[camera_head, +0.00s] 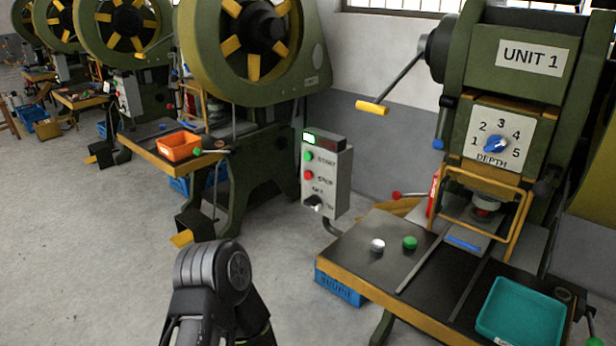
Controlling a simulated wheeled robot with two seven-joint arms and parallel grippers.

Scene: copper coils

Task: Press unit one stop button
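A grey control box (338,178) stands on a post between two presses, left of the press labelled UNIT 1 (531,58). Its front carries a green START button (308,156) and below it a red STOP button (308,175). A dark knob (315,203) sits under them. Nothing covers the STOP button. A dark grey link of one of my arms rises at the bottom centre, below and left of the box and apart from it. Neither gripper is visible.
Another press with an orange bin (180,146) stands left. The floor before the box is clear.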

